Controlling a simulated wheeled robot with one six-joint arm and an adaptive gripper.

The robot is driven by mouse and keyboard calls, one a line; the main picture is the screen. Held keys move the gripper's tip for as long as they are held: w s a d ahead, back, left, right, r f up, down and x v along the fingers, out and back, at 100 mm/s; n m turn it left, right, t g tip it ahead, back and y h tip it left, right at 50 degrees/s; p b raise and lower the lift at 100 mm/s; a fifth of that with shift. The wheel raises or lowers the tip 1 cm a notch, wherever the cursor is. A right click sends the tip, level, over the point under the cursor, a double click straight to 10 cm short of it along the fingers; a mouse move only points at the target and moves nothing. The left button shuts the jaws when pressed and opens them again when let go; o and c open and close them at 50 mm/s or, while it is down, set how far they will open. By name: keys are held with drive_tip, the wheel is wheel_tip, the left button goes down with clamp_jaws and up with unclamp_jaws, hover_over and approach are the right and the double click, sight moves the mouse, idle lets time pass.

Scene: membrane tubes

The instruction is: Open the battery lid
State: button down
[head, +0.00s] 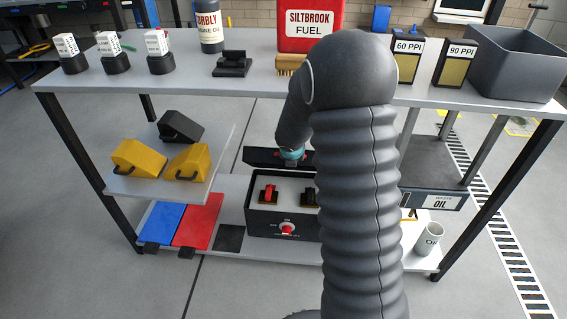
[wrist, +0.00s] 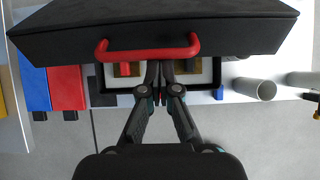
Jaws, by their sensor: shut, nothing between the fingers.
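The battery box (head: 262,220) is black with a pale inside and sits on the low shelf. Its dark lid (head: 262,156) is raised off the box at the back, and the box's inside shows. In the wrist view the lid (wrist: 240,30) fills the top, with a red handle (wrist: 115,51) on its edge. A red terminal (head: 269,192) and a dark terminal (head: 309,196) show inside the box. My gripper (wrist: 161,75) is shut and empty, its fingertips close below the red handle; whether they touch the lid cannot be told. My arm hides the box's right part in the head view.
A red dial (head: 288,229) is on the box front. Blue (head: 160,223) and red (head: 198,220) panels lie to its left. Yellow wedges (head: 140,157) sit on a shelf above them. The upper bench top (head: 200,88) overhangs the box.

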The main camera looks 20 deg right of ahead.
drive_tip(key=shift+w+a+r, duration=0.2)
drive_tip(key=shift+w+a, duration=0.05)
drive_tip(key=shift+a, duration=0.15)
drive_tip(key=shift+r, duration=0.1)
